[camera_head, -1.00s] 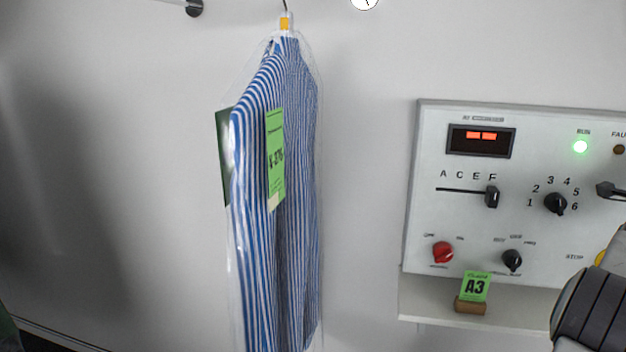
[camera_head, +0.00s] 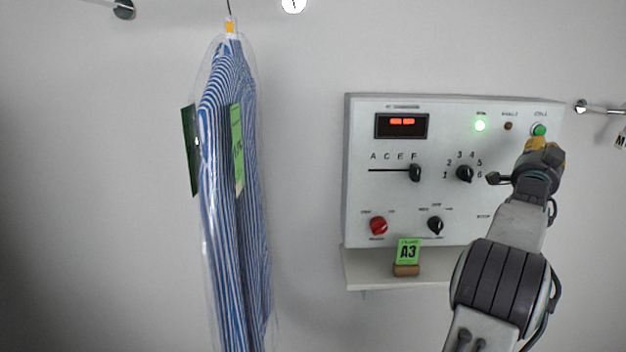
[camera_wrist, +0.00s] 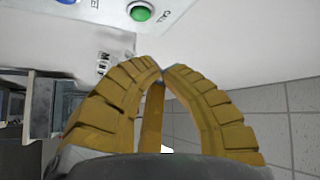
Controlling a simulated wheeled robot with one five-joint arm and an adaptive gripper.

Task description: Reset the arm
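My arm reaches up at the right of the head view, and my gripper (camera_head: 541,146) is in front of the right part of the control panel (camera_head: 360,180). In the wrist view the gripper's yellow fingers (camera_wrist: 162,74) meet at the tips with nothing seen between them. A green CALL button (camera_head: 539,130) sits just above the gripper in the head view; it also shows in the wrist view (camera_wrist: 141,12), beyond the fingertips. I cannot tell whether the gripper touches the panel. My arm hides the panel's lower right.
A striped shirt in a clear bag (camera_head: 235,190) hangs at the left. A shelf (camera_head: 370,268) under the panel holds a green A3 card (camera_head: 408,251). A metal rail (camera_head: 602,108) sticks out at the far right. The wall between shirt and panel is bare.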

